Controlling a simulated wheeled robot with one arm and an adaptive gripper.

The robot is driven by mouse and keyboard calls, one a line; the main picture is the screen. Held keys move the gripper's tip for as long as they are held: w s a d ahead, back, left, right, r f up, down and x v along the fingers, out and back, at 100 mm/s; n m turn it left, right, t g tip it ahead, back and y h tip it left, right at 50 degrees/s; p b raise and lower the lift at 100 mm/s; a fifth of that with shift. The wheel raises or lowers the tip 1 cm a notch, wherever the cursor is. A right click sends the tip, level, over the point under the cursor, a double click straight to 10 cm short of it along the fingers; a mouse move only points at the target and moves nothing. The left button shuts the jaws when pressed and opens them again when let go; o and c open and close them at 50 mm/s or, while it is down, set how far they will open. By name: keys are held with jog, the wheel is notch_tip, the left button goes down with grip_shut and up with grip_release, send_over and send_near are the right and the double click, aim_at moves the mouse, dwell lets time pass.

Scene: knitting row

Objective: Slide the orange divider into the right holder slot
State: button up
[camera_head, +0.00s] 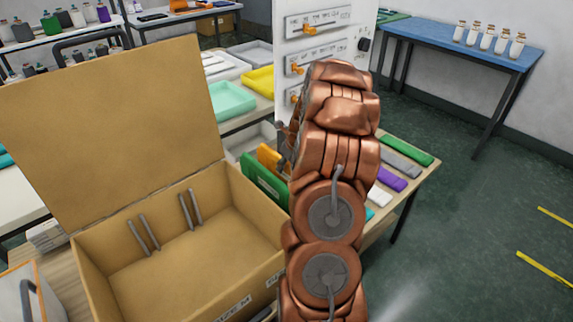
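The orange divider (268,158) stands upright behind a green divider (263,183) on the table, just right of the box. My arm covers its right part. My gripper (284,148) shows only as a dark grey edge beside my copper arm, close to the orange divider's right side. Whether it touches or grips the divider is hidden. The open cardboard box (262,228) has two pairs of grey rails on its inner back wall. The right holder slot (190,209) and the left holder slot (143,234) both look empty.
The box's raised lid (115,125) stands tall at the left. Flat green (407,151), grey and purple (382,178) pieces lie on the table right of my arm. Behind stand trays (232,98) and a white panel with orange knobs (322,30). Open floor lies at the right.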

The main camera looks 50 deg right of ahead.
jog(key=shift+r, duration=0.1)
jog(key=v, duration=1.1)
jog(key=shift+s+r, duration=0.25)
jog(key=shift+r, duration=0.1)
dwell(0.4)
jog(key=s+a+r+n+g+y, duration=0.1)
jog(key=s+a+r+n, duration=0.15)
jog(key=a+n, duration=0.9)
jog(key=s+a+r+n+g+y, duration=0.1)
jog(key=s+a+r+n+g, duration=0.35)
jog(key=a, duration=1.15)
jog(key=s+a+f+n, duration=0.1)
jog(key=s+a+n, duration=0.5)
jog(key=s+n, duration=0.3)
jog(key=s+a+n+h, duration=0.1)
jog(key=s+a+n, duration=0.6)
jog(key=s+n, duration=0.3)
jog(key=shift+a+f+n+g+p, duration=0.15)
jog(key=shift+f+n+g+p, duration=0.2)
jog(key=shift+n, duration=0.75)
jog(key=shift+s, duration=0.15)
